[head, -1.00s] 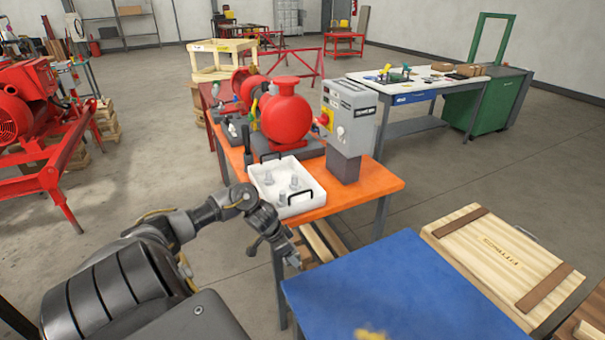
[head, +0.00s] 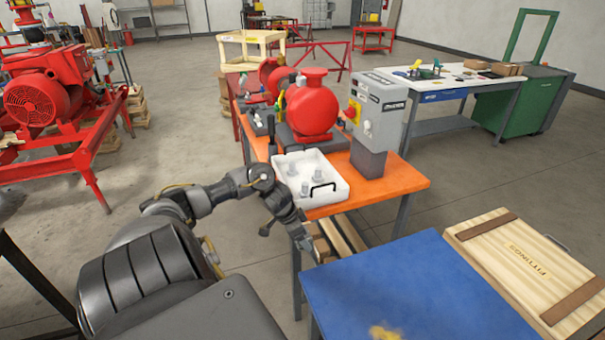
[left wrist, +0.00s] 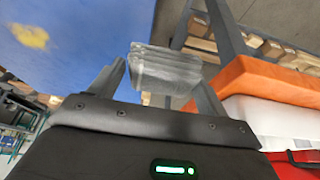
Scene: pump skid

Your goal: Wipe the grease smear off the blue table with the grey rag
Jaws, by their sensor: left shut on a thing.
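The blue table (head: 420,285) fills the lower right of the head view. The yellow grease smear (head: 383,332) lies on its top at the bottom edge of the picture and also shows in the left wrist view (left wrist: 30,37). My left gripper (head: 307,246) is just beyond the blue table's far left corner, beside the orange table. In the left wrist view, its two fingers are shut on the folded grey rag (left wrist: 165,69), which is clear of the smear. In the head view the rag is too small to make out. My right gripper is not in view.
An orange table (head: 400,182) stands close behind, with a white tray (head: 335,190), a red pump (head: 313,110) and a grey control box (head: 380,108). A wooden crate (head: 515,258) is right of the blue table. The blue top in view is otherwise bare.

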